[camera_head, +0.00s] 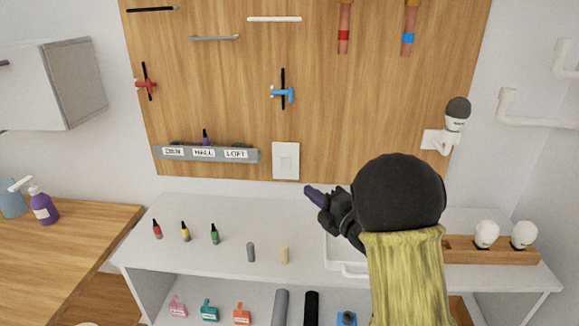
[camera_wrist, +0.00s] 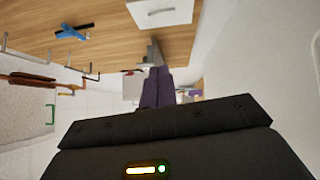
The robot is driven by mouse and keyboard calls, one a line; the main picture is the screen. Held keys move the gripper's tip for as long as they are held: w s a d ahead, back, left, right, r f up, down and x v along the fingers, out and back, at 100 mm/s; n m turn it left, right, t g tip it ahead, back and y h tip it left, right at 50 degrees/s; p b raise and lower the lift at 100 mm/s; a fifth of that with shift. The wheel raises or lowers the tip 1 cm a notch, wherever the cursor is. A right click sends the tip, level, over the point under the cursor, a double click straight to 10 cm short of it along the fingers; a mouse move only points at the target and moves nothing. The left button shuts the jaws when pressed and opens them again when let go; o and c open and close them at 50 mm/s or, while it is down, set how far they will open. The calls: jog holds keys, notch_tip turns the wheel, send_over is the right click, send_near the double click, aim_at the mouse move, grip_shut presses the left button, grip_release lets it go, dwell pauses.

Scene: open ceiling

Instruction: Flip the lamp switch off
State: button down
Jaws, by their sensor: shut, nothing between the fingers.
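The white switch plate (camera_head: 286,160) is fixed low on the wooden wall panel, with a paler rocker in its middle. It also shows at the top of the wrist view (camera_wrist: 160,14). I cannot tell which way the rocker is set. The wall lamp (camera_head: 456,113) is at the panel's right side, on a white bracket, with a dark dome and white lower part. My gripper (camera_head: 314,193) is shut and empty, its purple fingertips below and slightly right of the switch plate, apart from it in the picture. The fingers show together in the wrist view (camera_wrist: 157,88).
A grey label rail (camera_head: 208,154) is left of the switch. Small bottles (camera_head: 185,232) and two pegs (camera_head: 251,252) stand on the white counter (camera_head: 190,212). A white tray (camera_head: 345,268) is partly behind my arm. A wooden rack (camera_head: 465,254) holds two white bulbs at right.

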jog(key=shift+w, duration=0.1)
jog(key=p, duration=0.4)
send_near(281, 160)
jog(key=s+a+x, duration=0.1)
jog(key=x, duration=0.4)
jog(key=shift+w+d, duration=0.1)
jog(key=shift+w, duration=0.7)
jog(key=shift+r, duration=0.1)
jog(key=shift+w+r, duration=0.1)
jog(key=shift+w, duration=0.05)
jog(key=shift+m, duration=0.3)
